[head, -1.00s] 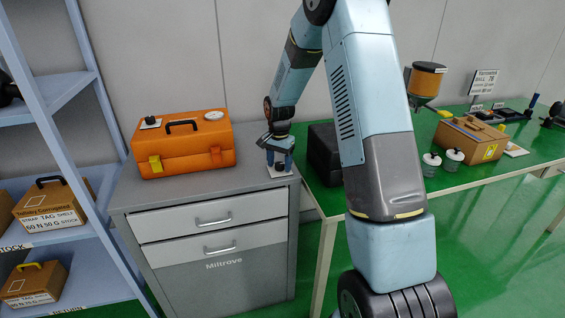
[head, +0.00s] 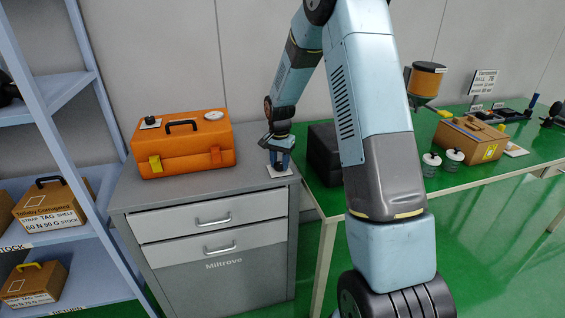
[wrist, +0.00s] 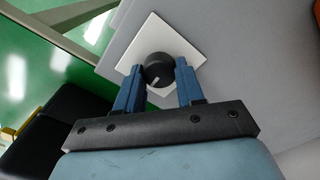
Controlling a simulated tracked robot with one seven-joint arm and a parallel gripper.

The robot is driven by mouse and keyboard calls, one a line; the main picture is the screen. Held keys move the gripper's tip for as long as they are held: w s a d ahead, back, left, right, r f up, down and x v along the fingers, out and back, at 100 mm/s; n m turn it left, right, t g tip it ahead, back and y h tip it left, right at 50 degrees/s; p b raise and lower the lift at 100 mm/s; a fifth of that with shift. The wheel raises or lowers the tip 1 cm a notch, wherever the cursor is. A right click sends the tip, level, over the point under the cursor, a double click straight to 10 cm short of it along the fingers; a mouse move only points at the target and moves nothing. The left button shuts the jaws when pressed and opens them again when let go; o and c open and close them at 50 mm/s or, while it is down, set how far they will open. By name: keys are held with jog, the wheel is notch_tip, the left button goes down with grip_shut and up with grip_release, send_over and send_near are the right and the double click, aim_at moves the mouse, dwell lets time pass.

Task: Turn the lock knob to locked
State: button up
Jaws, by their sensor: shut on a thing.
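The lock knob (wrist: 158,69) is a round black knob with a pale pointer line, on a white square plate (wrist: 162,36) in the wrist view. The plate (head: 284,173) lies on the grey cabinet top near its right edge in the head view. My gripper (wrist: 159,75) has its two blue fingers on either side of the knob and is shut on it. The pointer line runs toward the lower left in the wrist view. In the head view my gripper (head: 279,162) points down over the plate and hides the knob. No locked marking is readable.
An orange case (head: 183,148) stands on the grey cabinet (head: 210,265), left of my gripper. A black case (head: 324,150) sits close on the right, on the green table (head: 400,186). A blue shelf (head: 75,90) stands at the left.

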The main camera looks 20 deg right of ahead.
jog(key=n, duration=0.3)
jog(key=shift+s+a+f+n, duration=0.1)
jog(key=shift+s+a+n, duration=0.1)
jog(key=shift+n, duration=0.2)
jog(key=n, duration=0.4)
jog(key=shift+n, duration=0.4)
jog(key=n, duration=0.4)
jog(key=shift+d, duration=0.1)
jog(key=shift+s+n, duration=0.1)
jog(key=shift+n, duration=2.2)
jog(key=o, duration=1)
jog(key=shift+o, duration=0.2)
